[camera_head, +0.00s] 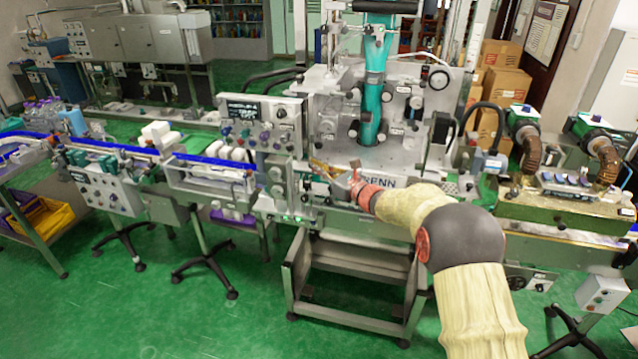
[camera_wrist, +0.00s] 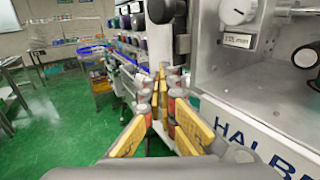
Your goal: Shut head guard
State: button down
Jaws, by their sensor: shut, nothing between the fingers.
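The sleeve applicator (camera_head: 400,160) stands in the middle of the head view, with teal sleeve film (camera_head: 373,90) running down its front. I cannot clearly make out its head guard or how far it is open. My gripper (camera_head: 322,168) is at the front of the machine, left of the "ENN" lettering, and partly blends with the parts behind it. In the wrist view my gripper (camera_wrist: 167,82) is shut and empty, its fingertips close together. The machine's pale lettered panel (camera_wrist: 250,125) is close on its right. I cannot tell whether the fingers touch the machine.
A control box (camera_head: 262,122) with knobs stands left of the film. A conveyor (camera_head: 205,172) with white bottles runs left. Two green-topped units with brown hoses (camera_head: 530,150) stand right. A dark rounded part (camera_wrist: 165,10) sits above the fingertips. Green floor (camera_head: 150,310) is open at front left.

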jog(key=shift+m+t+h, duration=0.7)
jog(key=shift+t+h, duration=0.1)
jog(key=w+b, duration=0.1)
jog(key=w, duration=0.5)
jog(key=shift+w, duration=0.15)
jog(key=shift+r, duration=0.1)
jog(key=shift+r, duration=0.1)
jog(key=shift+d, duration=0.1)
